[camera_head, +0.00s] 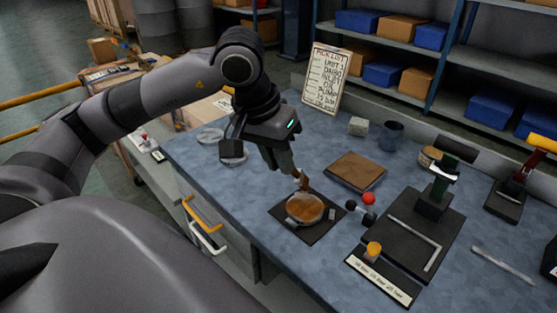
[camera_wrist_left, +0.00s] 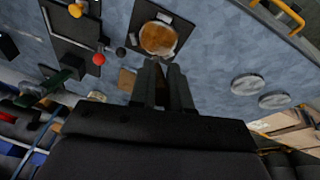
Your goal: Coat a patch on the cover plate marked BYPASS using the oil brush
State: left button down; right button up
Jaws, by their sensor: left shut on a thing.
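My left gripper (camera_head: 292,172) is shut on a brown-tipped thing, which looks like the oil brush (camera_head: 303,182). Two round grey discs (camera_wrist_left: 247,84) lie on the bench. No BYPASS marking is readable, so I cannot tell the cover plate. My right gripper is not in view.
A brown square block (camera_head: 357,171), a red ball on a small stand (camera_head: 368,198) and a black fixture (camera_head: 420,222) stand right of the dish. A labelled strip with a yellow knob (camera_head: 378,276) lies in front. A written list board (camera_head: 326,78) stands at the back.

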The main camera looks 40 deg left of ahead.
pick_arm(q)
jog(key=shift+r+p, duration=0.4)
jog(key=shift+r, duration=0.6)
jog(key=shift+r+p, duration=1.15)
jog(key=shift+r, duration=0.4)
